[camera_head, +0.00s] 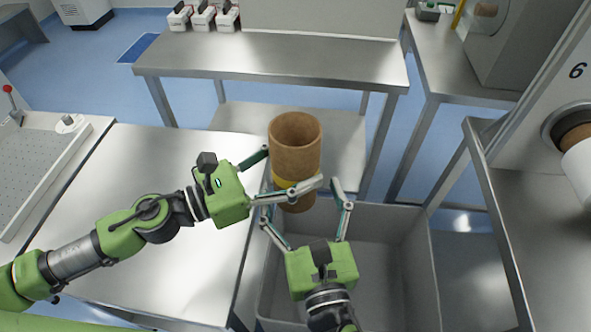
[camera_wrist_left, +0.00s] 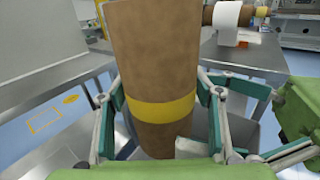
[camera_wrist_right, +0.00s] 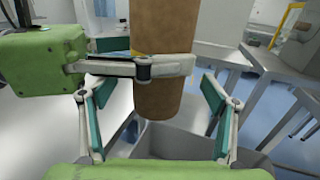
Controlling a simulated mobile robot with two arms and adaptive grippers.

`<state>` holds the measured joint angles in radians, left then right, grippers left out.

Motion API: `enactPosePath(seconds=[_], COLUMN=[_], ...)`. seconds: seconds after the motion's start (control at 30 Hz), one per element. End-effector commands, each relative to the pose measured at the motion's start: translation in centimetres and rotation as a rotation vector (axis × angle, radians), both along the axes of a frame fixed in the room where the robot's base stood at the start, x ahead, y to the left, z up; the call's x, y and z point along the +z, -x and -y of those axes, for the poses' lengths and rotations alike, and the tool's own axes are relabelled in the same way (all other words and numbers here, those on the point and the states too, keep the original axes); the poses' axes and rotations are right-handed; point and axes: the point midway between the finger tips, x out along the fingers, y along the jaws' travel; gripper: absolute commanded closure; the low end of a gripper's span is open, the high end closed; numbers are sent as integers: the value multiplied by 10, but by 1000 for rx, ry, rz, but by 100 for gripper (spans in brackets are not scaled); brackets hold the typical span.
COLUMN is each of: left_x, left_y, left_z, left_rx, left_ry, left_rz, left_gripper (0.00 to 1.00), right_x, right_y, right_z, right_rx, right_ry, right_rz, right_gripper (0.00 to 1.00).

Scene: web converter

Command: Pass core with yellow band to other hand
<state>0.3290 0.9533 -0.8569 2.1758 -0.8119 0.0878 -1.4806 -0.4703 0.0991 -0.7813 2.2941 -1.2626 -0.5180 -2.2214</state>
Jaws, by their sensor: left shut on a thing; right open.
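The core is a brown cardboard tube (camera_head: 295,145) with a yellow band (camera_head: 283,184) around its lower part. It stands upright in the air. My left gripper (camera_head: 292,172) comes from the left and is shut on the core near the band. In the left wrist view the core (camera_wrist_left: 152,60) fills the space between the left fingers. My right gripper (camera_head: 305,208) is open below it, its fingers spread to either side of the core's lower end. In the right wrist view the core's lower part (camera_wrist_right: 160,98) shows between the open right fingers, with the left gripper's finger across it.
A grey bin (camera_head: 395,270) lies under the right gripper. A steel table (camera_head: 130,235) is at left, another steel table (camera_head: 275,58) is at the back with several small boxes (camera_head: 203,17). A machine with a roll (camera_head: 578,150) stands at right.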

Motion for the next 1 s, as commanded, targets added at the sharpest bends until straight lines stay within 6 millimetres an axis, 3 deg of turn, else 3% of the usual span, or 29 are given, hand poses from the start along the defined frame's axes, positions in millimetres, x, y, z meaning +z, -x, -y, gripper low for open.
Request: enactPosePath(seconds=[0.1,0.33,0.77,0.8,0.97,1.0], left_x=[1,1,1,1,1,1], left_y=[0,0,0,0,0,0], left_z=[0,0,0,0,0,0], left_rx=[0,0,0,0,0,0], left_ry=[1,0,0,0,0,1], left_rz=[0,1,1,1,1,0], left_gripper=[66,66,66,66,66,66], right_x=[1,0,0,0,0,0], right_y=[-21,-49,-59,-59,-59,-59], right_z=[-5,-12,-15,-15,-14,-14], right_rx=[-1,0,1,1,0,0], right_ry=[-1,0,-1,-1,-1,-1], right_rz=[4,2,0,0,0,0], right_gripper=[20,20,20,23,64,67])
